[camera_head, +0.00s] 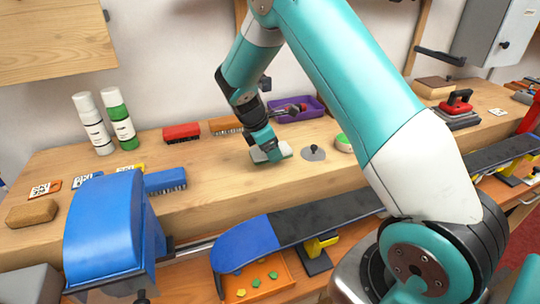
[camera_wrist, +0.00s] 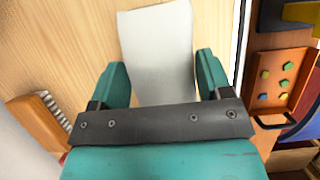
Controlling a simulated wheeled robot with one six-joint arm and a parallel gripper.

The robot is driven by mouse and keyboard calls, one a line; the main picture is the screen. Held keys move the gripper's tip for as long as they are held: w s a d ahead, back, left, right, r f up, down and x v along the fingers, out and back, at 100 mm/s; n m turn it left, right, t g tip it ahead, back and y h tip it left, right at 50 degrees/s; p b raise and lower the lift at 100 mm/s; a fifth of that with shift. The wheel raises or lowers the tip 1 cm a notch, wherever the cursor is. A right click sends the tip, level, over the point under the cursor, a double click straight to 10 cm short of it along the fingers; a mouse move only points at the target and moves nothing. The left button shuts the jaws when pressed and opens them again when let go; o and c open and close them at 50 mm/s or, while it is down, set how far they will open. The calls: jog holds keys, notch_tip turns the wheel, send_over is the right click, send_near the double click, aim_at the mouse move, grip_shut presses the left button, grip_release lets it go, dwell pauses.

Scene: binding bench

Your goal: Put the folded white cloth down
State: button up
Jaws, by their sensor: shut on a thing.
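The folded white cloth (camera_head: 285,150) is at my gripper, low over the middle of the wooden bench top (camera_head: 215,178). My gripper (camera_head: 268,146) points down and is shut on the cloth. I cannot tell whether the cloth touches the wood. In the wrist view the cloth (camera_wrist: 158,45) extends as a pale strip between the two teal fingers of my gripper (camera_wrist: 160,80), over bare wood. Its near part is hidden behind the gripper's dark bar.
Right of the cloth are a grey disc with a black knob (camera_head: 313,154) and a green-topped round tin (camera_head: 343,143). A purple tray (camera_head: 312,106) stands behind. Red (camera_head: 181,132), orange (camera_head: 226,125) and blue (camera_head: 165,181) brushes lie left. Wood in front and left of the cloth is clear.

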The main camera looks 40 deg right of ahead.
jog(key=shift+f, duration=1.6)
jog(key=shift+f, duration=0.2)
jog(key=o, duration=0.8)
jog(key=shift+r, duration=0.15)
